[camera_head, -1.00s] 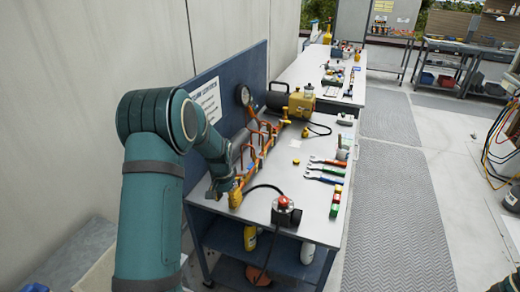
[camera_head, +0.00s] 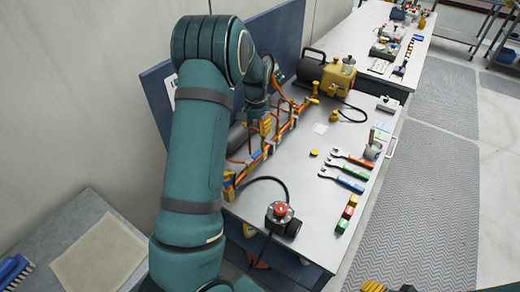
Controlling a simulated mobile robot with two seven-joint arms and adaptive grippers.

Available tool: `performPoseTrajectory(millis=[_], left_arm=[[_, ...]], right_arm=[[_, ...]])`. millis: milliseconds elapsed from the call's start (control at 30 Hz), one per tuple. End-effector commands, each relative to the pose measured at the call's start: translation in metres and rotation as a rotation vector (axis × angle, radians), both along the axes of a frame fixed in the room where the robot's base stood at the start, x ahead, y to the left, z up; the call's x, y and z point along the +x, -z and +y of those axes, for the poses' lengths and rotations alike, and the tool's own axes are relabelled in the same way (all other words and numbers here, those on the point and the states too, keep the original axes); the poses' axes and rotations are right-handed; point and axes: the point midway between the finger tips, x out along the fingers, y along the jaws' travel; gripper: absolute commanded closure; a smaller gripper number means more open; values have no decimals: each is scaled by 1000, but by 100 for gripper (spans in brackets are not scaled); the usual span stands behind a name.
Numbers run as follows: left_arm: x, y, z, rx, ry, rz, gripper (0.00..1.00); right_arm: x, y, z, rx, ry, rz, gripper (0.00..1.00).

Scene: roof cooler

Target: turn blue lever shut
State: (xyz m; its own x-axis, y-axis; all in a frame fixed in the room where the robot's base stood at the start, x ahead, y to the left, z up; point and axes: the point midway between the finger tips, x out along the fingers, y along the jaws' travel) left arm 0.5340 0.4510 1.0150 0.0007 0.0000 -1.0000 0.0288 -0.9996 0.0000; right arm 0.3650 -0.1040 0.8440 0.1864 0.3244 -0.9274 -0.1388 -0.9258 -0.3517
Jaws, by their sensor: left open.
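A small blue lever (camera_head: 257,155) sits on the orange-copper pipe assembly (camera_head: 281,133) along the left part of the bench. My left arm reaches over from the left, and my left gripper (camera_head: 265,125) hangs open, its yellow fingertips just above and behind the blue lever. I cannot see a clear contact between them. The arm hides part of the pipework and the back panel. A yellow and black part at the bottom edge looks like my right gripper (camera_head: 385,287), mostly cut off, so its jaws cannot be read.
The grey bench (camera_head: 318,205) holds a yellow pump (camera_head: 338,77), several spanners (camera_head: 345,172), coloured blocks (camera_head: 348,213) and a red-topped device (camera_head: 281,217) with a black cable. A blue panel (camera_head: 160,100) stands behind the pipes. The bench middle is fairly clear.

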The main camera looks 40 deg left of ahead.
Motion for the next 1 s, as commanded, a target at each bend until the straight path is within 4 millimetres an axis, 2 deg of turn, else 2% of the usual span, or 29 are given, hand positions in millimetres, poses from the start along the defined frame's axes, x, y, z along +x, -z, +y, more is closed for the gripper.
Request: performPoseTrajectory(millis=[300, 533, 700, 1000], left_arm=[[-1, 64, 0, -1, 0, 4, 52], [-1, 102, 0, 0, 1, 2, 52], [0, 118, 0, 0, 0, 1, 52], [0, 122, 0, 0, 0, -1, 52]], right_arm=[[0, 6, 0, -1, 0, 0, 34], [0, 9, 0, -2, 0, 0, 34], [0, 9, 0, -2, 1, -1, 34], [0, 10, 1, -2, 1, -1, 34]])
